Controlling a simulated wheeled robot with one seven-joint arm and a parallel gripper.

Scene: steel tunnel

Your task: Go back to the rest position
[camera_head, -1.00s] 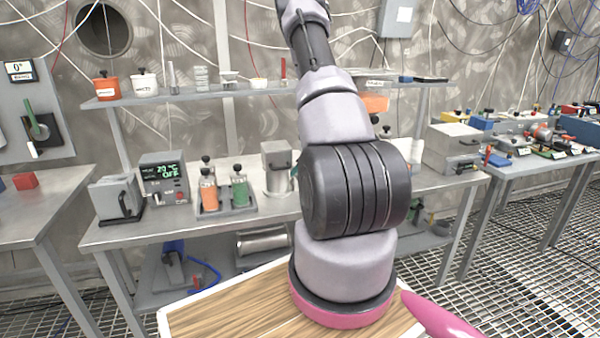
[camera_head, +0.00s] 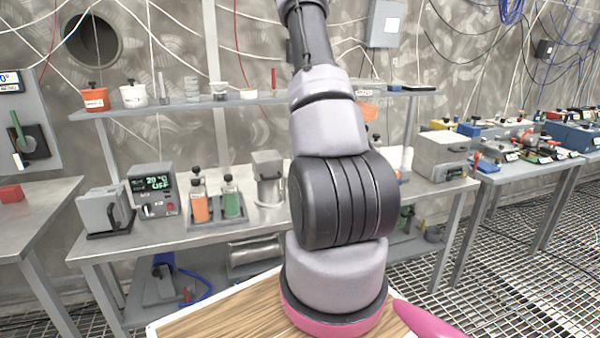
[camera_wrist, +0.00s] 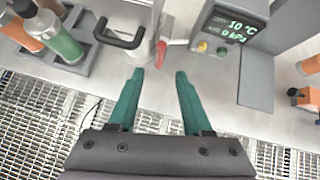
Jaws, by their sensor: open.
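My gripper (camera_wrist: 161,92) shows in the wrist view with two green fingers spread apart and nothing between them. It hangs over the front edge of the steel bench (camera_wrist: 150,95), with the grid floor below. My arm stands upright in the head view and bends away toward the top. The gripper itself is out of the head view or hidden there.
The steel bench (camera_head: 150,239) holds a heater with a green display (camera_head: 152,188), bottles with orange (camera_head: 198,207) and green (camera_head: 232,203) contents, and a metal canister (camera_head: 268,178). A shelf (camera_head: 200,107) runs above. A right bench (camera_head: 520,175) carries several devices. Grid floor lies between.

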